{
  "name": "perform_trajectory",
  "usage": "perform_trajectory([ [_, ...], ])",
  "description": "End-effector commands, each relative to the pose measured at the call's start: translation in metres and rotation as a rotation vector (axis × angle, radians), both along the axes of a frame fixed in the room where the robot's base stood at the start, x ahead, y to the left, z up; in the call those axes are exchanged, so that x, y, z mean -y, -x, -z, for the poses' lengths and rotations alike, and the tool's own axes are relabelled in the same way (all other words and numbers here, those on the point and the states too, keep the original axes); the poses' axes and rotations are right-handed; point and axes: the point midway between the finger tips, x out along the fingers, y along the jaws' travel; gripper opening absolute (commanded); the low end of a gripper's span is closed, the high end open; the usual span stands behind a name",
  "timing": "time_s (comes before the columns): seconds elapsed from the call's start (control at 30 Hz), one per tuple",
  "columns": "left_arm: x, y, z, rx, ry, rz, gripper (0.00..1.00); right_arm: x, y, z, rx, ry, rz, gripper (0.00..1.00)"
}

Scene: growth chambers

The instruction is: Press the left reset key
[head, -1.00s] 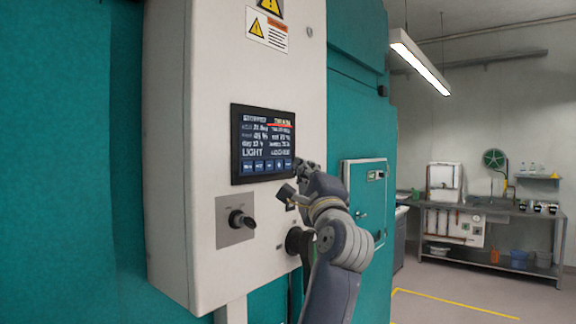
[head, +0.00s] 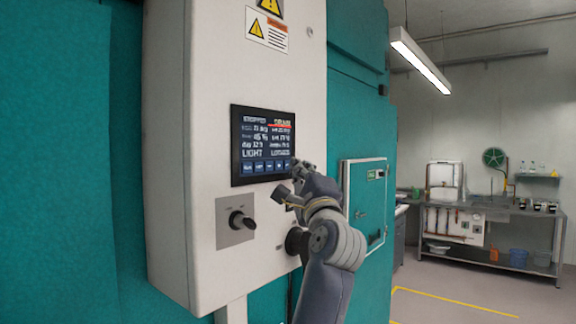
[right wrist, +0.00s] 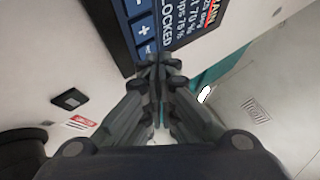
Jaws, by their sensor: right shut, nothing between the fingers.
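A dark touch screen (head: 263,145) is set in the pale control box. It has a row of small blue keys (head: 265,166) along its bottom edge, too small here to tell which is a reset key. My right gripper (head: 297,167) is at the screen's lower right corner, fingers together and empty. In the right wrist view the screen (right wrist: 180,20) is at the top, with a plus and a minus key. The shut fingertips (right wrist: 157,62) appear just below the minus key; I cannot tell whether they touch. My left gripper is not in view.
A black rotary switch (head: 240,219) on a grey plate sits below the screen. A dark round knob (head: 295,242) stands out beside my right arm. The floor further right is open, before a lab bench (head: 490,213).

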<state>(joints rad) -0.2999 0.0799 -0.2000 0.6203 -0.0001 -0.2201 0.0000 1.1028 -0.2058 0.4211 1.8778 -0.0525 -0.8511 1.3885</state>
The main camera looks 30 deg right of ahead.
Motion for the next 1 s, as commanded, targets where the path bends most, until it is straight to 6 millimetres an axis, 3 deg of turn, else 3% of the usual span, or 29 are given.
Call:
perform_trajectory([
  [0.6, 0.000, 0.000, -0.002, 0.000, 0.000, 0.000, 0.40, -0.001, -0.004, 0.000, -0.001, 0.000, 0.000, 0.00],
  [1.0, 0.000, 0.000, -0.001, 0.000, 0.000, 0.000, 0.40, 0.004, 0.010, 0.001, -0.001, -0.001, 0.001, 0.00],
])
